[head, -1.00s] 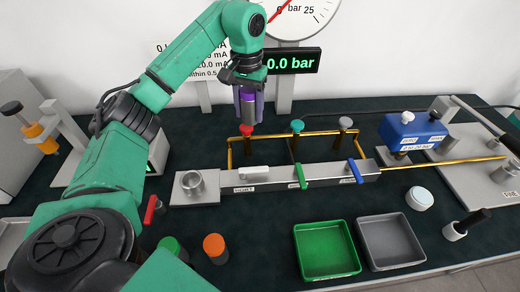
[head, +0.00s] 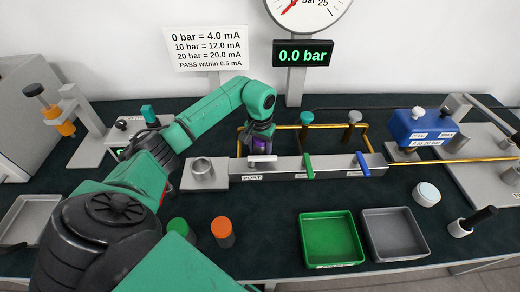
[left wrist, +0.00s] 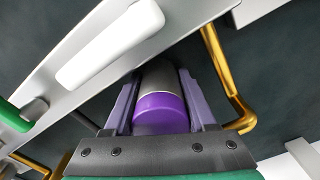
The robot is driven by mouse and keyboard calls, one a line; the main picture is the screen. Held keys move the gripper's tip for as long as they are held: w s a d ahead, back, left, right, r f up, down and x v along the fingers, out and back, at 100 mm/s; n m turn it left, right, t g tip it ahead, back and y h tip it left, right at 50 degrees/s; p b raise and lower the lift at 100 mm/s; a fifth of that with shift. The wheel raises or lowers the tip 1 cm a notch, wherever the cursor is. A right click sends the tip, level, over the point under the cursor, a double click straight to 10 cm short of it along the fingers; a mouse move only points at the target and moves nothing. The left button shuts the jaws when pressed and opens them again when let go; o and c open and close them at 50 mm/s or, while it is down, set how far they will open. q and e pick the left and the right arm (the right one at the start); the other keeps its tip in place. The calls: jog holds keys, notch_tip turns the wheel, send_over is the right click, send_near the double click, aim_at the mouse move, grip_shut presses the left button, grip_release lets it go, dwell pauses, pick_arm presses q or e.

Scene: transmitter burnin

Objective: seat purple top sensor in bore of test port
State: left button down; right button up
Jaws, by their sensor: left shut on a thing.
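The purple top sensor (left wrist: 160,108) is a grey cylinder with a purple band, held between the lilac fingers of my left gripper (left wrist: 152,95). In the head view its purple (head: 261,145) shows just behind the grey manifold bar (head: 335,166), under my left gripper (head: 259,140). Its lower end is hidden there. The test port (head: 204,170) is a short, open-topped grey cylinder on a block at the bar's left end, apart from the sensor and to its left. My right gripper is not in view.
A white handle (head: 262,159), a green lever (head: 308,166) and a blue lever (head: 363,164) sit along the bar. A gold pipe frame (head: 367,131) stands behind it. Green (head: 330,240) and grey (head: 395,235) trays lie in front. An orange-topped cylinder (head: 221,231) stands left of them.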

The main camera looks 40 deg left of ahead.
pick_arm(q)
jog(key=c, duration=0.5)
grip_release()
